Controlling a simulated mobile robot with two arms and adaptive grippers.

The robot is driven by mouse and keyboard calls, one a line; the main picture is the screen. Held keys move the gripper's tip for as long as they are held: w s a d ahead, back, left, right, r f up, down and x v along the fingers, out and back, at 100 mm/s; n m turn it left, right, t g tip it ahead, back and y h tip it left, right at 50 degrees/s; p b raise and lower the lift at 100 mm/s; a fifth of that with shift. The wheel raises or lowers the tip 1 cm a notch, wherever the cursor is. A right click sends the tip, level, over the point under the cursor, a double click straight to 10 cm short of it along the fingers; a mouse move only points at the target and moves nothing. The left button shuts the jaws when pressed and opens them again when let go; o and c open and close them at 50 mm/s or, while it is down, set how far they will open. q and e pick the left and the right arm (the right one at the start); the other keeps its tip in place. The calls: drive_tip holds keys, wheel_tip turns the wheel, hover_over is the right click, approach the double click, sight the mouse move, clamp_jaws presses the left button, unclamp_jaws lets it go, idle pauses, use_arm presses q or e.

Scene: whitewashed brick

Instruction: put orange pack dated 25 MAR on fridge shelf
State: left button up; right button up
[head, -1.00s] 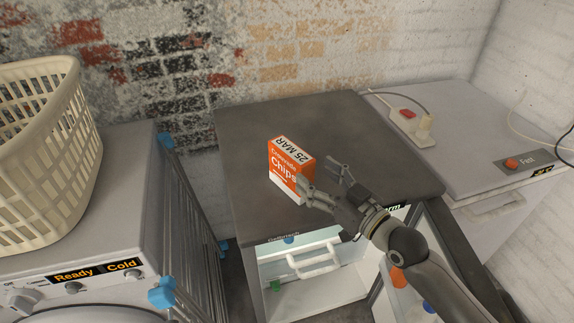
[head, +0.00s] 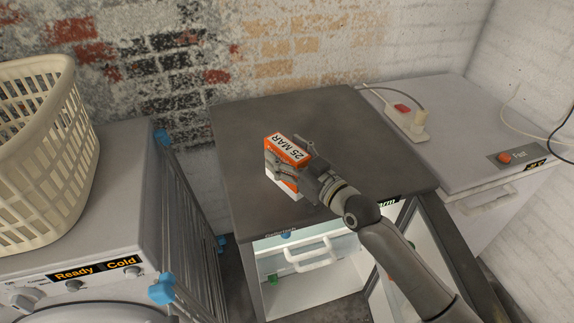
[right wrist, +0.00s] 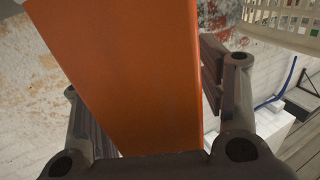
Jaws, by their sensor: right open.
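The orange pack (head: 287,147) stands upright on the grey fridge top, its white top label reading 25 MAR. In the right wrist view its orange side (right wrist: 130,75) fills the middle, between the fingers. My right gripper (head: 289,154) is open, with one finger on either side of the pack; I cannot tell whether they touch it. The fridge (head: 240,190) is open at the front. My left gripper is not in view.
The open fridge door (head: 425,255) stands at the lower right, under my right arm. A drying rack (head: 188,215) and a washer (head: 115,225) with a cream basket (head: 40,150) are at left. A white appliance (head: 460,130) with a power strip is at right.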

drive_tip(key=c, duration=1.4)
drive_tip(key=shift+r, duration=0.2)
